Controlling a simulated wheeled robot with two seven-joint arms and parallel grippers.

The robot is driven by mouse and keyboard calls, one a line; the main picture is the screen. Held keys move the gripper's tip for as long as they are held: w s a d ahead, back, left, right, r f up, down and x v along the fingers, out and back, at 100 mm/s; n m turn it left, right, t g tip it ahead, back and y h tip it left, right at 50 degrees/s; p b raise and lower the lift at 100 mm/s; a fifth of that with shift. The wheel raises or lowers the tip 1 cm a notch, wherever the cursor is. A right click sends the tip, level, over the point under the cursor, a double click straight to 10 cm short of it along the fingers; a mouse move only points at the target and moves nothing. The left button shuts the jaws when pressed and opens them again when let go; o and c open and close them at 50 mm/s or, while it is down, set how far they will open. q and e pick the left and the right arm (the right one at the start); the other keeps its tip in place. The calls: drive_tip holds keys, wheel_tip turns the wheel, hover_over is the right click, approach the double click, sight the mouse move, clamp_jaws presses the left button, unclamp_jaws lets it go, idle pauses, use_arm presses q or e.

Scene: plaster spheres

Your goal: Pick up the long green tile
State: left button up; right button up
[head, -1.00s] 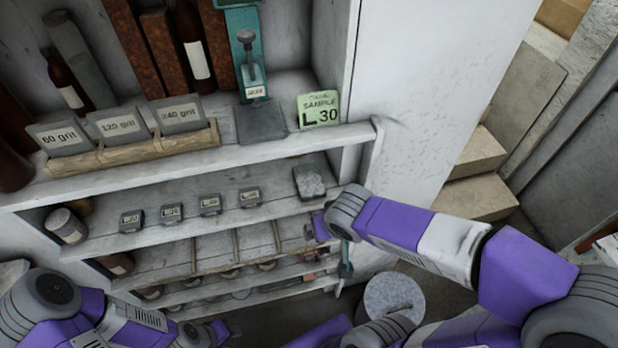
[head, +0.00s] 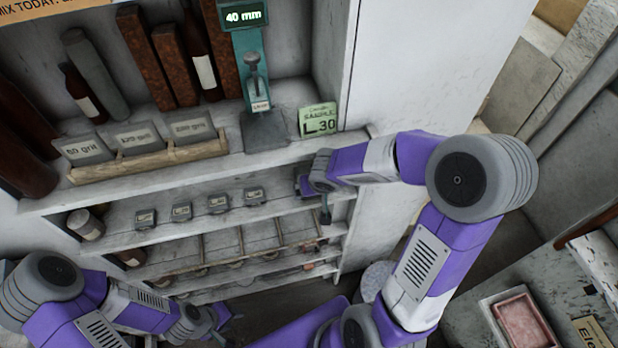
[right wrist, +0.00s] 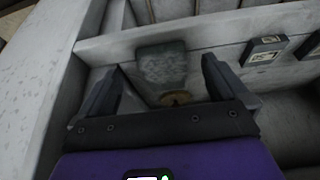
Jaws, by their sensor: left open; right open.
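A grey-green speckled slab (right wrist: 161,66) lies on a shelf in the right wrist view, between and beyond the fingertips of my right gripper (right wrist: 160,82). The right gripper is open, with nothing between its fingers that I can see it touching. In the head view the right gripper (head: 308,186) reaches to the right end of the second shelf and hides the slab. A pale green card (head: 319,120) marked "SAMPLE L 30" stands on the shelf above. I cannot tell from its look whether the slab is the long green tile. My left gripper (head: 222,318) is open, low at the left.
Several small labelled dark blocks (head: 182,211) stand left of the right gripper on the second shelf (head: 125,238). A wooden rack (head: 150,161) of grit cards and a green gauge reading 40 mm (head: 254,75) are above. A tray (head: 520,318) is at lower right.

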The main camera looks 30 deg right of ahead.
drive_tip(key=shift+w, duration=0.2)
drive_tip(key=b+x, duration=0.1)
drive_tip(key=x, duration=0.4)
drive_tip(key=shift+w+d+b, duration=0.1)
drive_tip(key=shift+b, duration=0.2)
drive_tip(key=c, duration=1.4)
drive_tip(key=shift+r, duration=0.1)
